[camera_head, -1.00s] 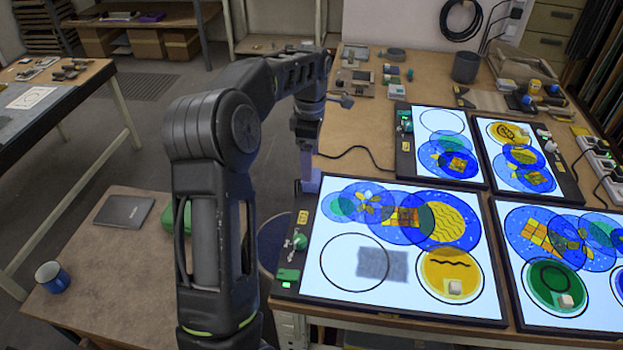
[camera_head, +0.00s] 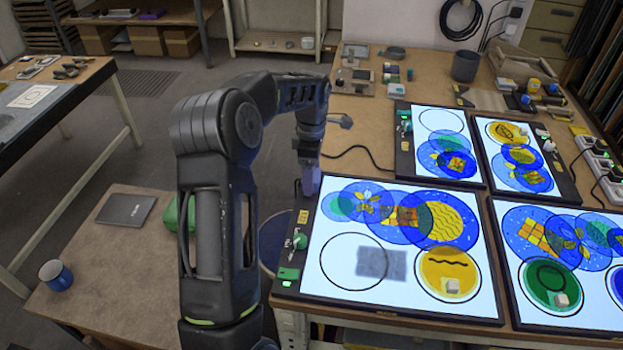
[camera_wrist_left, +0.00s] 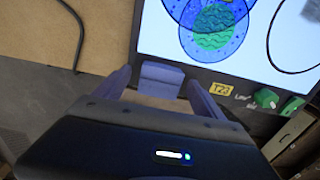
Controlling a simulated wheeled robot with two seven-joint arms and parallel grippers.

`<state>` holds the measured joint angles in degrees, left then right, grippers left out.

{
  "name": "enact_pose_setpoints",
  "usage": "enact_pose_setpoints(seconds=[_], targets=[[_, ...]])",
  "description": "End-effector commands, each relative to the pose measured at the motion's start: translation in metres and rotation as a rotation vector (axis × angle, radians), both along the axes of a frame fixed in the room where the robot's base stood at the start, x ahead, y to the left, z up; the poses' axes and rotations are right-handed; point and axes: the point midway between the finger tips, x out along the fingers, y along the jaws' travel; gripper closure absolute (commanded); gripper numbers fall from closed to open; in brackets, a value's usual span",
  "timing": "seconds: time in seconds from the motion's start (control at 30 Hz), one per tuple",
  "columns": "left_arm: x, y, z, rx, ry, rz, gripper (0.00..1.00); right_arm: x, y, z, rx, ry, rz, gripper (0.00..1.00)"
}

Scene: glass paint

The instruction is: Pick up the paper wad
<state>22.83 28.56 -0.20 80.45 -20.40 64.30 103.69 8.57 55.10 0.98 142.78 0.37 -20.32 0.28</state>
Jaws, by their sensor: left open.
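My left gripper (camera_head: 312,183) is pointed down at the left edge of the near light panel (camera_head: 330,205). In the left wrist view its two violet fingers (camera_wrist_left: 160,95) are apart. A small blue-violet block (camera_wrist_left: 160,80) shows between them, beside the panel's dark frame; I cannot tell whether it is the paper wad or whether the fingers touch it. Small cream lumps lie on the yellow disc (camera_head: 435,270) and on the green disc (camera_head: 548,285) of the right panel. My right gripper is not in view.
A grey smudged patch (camera_head: 381,263) lies on the near panel by an empty black circle. Green switches (camera_head: 297,240) sit on its left frame. A black cable (camera_head: 365,150) runs across the bench. A low table with a laptop (camera_head: 125,208) and blue mug (camera_head: 56,275) is at left.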

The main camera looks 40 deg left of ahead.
Motion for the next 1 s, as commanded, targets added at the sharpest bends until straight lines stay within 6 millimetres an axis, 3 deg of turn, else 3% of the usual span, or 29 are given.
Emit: enact_pose_setpoints(seconds=[0.27, 1.0], targets=[[0.0000, 0.0002, 0.0004, 0.000, 0.000, 0.000, 0.20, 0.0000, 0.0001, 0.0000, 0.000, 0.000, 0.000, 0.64], [0.0000, 0.0002, 0.0004, 0.000, 0.000, 0.000, 0.80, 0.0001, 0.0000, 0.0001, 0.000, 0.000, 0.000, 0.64]])
